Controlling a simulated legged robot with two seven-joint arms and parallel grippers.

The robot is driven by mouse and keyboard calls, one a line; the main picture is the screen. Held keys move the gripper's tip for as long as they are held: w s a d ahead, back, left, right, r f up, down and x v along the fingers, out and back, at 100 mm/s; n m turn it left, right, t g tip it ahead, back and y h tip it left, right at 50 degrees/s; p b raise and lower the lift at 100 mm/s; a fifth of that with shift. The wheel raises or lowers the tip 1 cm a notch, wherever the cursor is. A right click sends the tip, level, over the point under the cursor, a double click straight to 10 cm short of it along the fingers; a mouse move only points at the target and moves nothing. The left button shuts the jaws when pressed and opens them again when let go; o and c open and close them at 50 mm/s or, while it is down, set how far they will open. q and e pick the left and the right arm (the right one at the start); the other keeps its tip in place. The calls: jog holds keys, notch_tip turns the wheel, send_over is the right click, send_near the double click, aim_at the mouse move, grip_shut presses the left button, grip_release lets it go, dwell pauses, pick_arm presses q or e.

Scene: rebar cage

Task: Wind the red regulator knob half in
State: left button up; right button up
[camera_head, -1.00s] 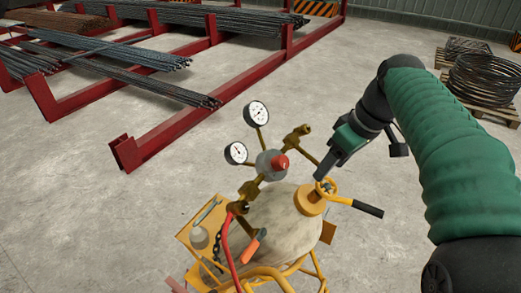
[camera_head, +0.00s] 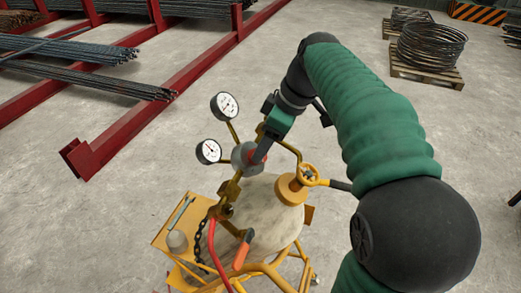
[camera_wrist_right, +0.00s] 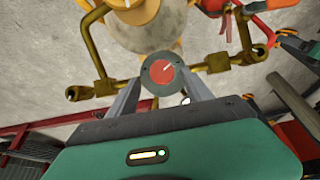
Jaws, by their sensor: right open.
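The red regulator knob (camera_wrist_right: 161,74) has a pale pointer mark and sits in a round dark grey body in the wrist view. In the head view my gripper mostly hides it, and the grey regulator body (camera_head: 239,157) shows beside the fingers. My right gripper (camera_wrist_right: 161,96) is open, with one finger on each side of the knob in the wrist view. Whether the fingers touch it I cannot tell. In the head view the right gripper (camera_head: 261,152) reaches down to the knob from the upper right. My left gripper is not in view.
Two pressure gauges (camera_head: 224,106) stand on thin stems left of the gripper. A yellow handwheel (camera_head: 308,174) tops the pale cylinder (camera_head: 265,215) in its yellow cart. A red hose (camera_head: 214,255) hangs in front. Red rebar racks (camera_head: 150,105) stand behind; open floor lies between.

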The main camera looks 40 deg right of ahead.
jog(key=shift+x, duration=0.85)
jog(key=shift+a+f, duration=0.4)
jog(key=shift+f, duration=0.05)
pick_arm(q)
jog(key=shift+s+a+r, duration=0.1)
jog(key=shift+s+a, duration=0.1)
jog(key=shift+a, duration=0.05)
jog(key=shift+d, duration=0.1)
pick_arm(e)
jog(key=shift+d, duration=0.15)
jog(key=shift+c, duration=0.2)
jog(key=shift+w+d+f, duration=0.1)
jog(key=c, duration=0.5)
grip_shut()
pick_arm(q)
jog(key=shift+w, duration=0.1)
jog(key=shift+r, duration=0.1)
